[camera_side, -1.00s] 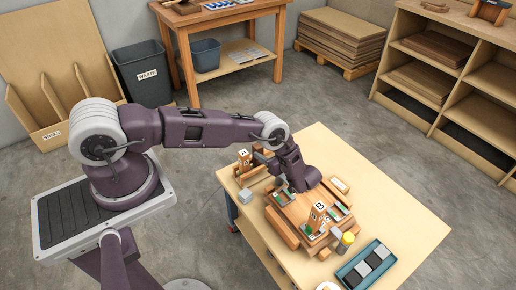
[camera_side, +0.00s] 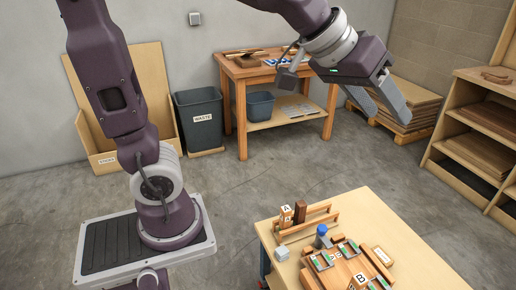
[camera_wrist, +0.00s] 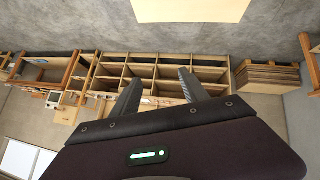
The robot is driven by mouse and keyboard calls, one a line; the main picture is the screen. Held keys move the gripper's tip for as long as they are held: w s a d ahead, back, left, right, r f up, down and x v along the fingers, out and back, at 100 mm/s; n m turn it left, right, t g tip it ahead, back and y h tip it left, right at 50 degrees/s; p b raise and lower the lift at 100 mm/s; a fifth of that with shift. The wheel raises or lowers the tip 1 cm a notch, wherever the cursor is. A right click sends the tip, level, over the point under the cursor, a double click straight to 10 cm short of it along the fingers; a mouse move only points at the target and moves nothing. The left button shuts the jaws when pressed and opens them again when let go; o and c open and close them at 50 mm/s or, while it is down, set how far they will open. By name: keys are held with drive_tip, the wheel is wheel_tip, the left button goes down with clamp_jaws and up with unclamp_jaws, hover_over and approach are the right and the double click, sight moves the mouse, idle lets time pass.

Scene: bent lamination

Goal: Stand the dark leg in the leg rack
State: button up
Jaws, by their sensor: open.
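A dark brown upright block (camera_side: 300,211), which looks like the dark leg, stands at the left end of a wooden rack with two long rails (camera_side: 320,221), which looks like the leg rack. I cannot tell whether its foot sits in the rack or behind it. A lighter wooden block marked A (camera_side: 286,214) is just left of it. My gripper (camera_side: 388,114) is high above and beyond the table, far from the leg. Its two fingers are apart and empty, and they also show in the wrist view (camera_wrist: 160,82).
The worktable (camera_side: 400,232) carries a grey cube (camera_side: 282,254), a blue-topped cylinder (camera_side: 322,236) and a wooden assembly with green-marked clamps (camera_side: 346,268). A block marked B (camera_side: 361,281) is at the lower edge. The table's back right is clear. Shelves (camera_side: 484,135) stand at right.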

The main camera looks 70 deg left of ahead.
drive_tip(key=s+a+f+g+y, duration=0.1)
drive_tip(key=s+a+f, duration=0.2)
drive_tip(key=s, duration=0.7)
drive_tip(key=s+a+f+m+g+y, duration=0.1)
drive_tip(key=s+a+f+g, duration=0.1)
drive_tip(key=s, duration=0.9)
drive_tip(key=shift+a+f+m, duration=0.3)
drive_tip(key=shift+a+f, duration=0.2)
drive_tip(key=shift+f, duration=0.45)
